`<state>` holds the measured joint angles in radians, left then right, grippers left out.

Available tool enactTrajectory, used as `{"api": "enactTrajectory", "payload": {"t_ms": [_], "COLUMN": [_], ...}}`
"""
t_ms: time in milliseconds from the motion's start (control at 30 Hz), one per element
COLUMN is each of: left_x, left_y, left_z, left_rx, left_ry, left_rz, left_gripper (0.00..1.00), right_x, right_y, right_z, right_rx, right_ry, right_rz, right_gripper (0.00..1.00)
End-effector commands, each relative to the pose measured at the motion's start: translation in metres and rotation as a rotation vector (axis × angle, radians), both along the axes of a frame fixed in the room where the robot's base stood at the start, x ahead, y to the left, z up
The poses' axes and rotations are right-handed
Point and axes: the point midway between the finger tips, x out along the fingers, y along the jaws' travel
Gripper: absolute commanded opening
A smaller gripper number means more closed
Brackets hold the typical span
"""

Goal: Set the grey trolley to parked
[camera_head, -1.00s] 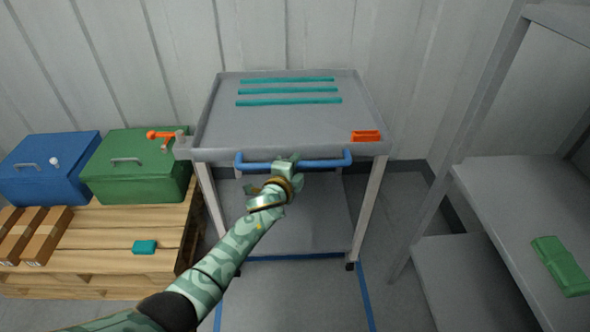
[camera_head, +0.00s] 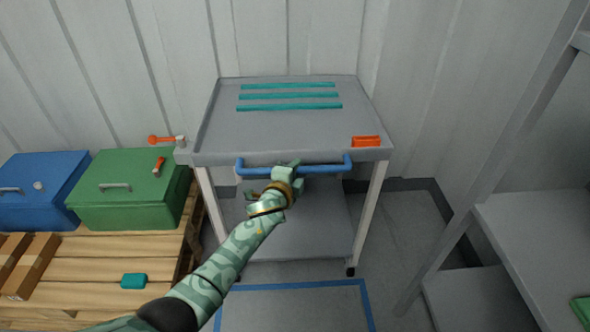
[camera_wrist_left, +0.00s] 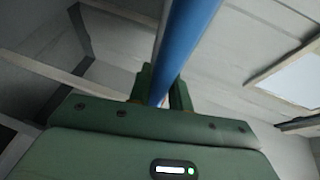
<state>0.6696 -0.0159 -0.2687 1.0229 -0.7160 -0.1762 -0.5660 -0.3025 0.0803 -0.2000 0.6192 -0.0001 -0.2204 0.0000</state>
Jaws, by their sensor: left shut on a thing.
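The grey trolley (camera_head: 215,132) stands in the middle of the head view, close to the back wall. Its blue push handle (camera_head: 328,166) runs along the near edge; it also shows as a blue bar in the left wrist view (camera_wrist_left: 185,45). The wrist view shows the bar between my fingers (camera_wrist_left: 162,88). A blue tape outline (camera_head: 300,286) lies on the floor on the near side of the trolley's front wheels. An orange lever (camera_head: 160,139) sits at the trolley's front left corner. My right gripper is not seen.
A wooden pallet (camera_head: 85,265) with a blue box (camera_head: 35,200), a green box (camera_head: 130,205) and a teal block (camera_head: 133,281) stands at left. A grey shelf rack (camera_head: 540,240) stands at right. An orange block (camera_head: 366,141) lies on the trolley top.

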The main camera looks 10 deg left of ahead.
Motion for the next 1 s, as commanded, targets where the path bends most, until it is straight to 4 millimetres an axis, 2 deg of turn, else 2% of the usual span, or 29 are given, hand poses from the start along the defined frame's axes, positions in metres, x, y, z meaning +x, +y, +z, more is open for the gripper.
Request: {"api": "enactTrajectory", "payload": {"t_ms": [33, 67, 100, 133, 433, 567, 667, 800, 1000], "left_x": [0.000, 0.000, 0.000, 0.000, -0.002, -0.015, -0.036, -0.075, -0.124], "left_y": [0.000, 0.000, 0.000, 0.000, 0.000, 0.002, 0.005, 0.009, 0.015], "left_z": [-0.001, -0.001, -0.001, -0.001, 0.000, 0.006, 0.013, 0.021, 0.027], "left_rx": [0.000, 0.000, 0.000, 0.000, 0.000, 0.001, 0.002, 0.001, 0.000], "left_ry": [0.002, 0.002, 0.002, 0.002, 0.001, 0.000, -0.001, -0.001, 0.000], "left_rz": [0.001, 0.001, 0.001, 0.001, 0.000, 0.001, 0.001, 0.001, 0.001], "left_gripper": [0.00, 0.25, 0.36, 0.41, 0.41, 0.41, 0.41, 0.41, 0.41], "right_x": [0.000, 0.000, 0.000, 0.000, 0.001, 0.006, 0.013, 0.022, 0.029], "right_y": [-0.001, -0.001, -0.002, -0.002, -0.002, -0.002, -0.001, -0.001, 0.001], "right_z": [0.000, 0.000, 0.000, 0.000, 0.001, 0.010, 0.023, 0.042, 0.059], "right_rx": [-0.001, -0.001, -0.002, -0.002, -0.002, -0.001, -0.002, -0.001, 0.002], "right_ry": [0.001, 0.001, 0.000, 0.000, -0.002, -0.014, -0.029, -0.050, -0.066], "right_rz": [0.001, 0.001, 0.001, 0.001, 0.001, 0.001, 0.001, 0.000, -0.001], "right_gripper": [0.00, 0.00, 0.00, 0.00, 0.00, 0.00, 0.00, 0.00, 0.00]}}
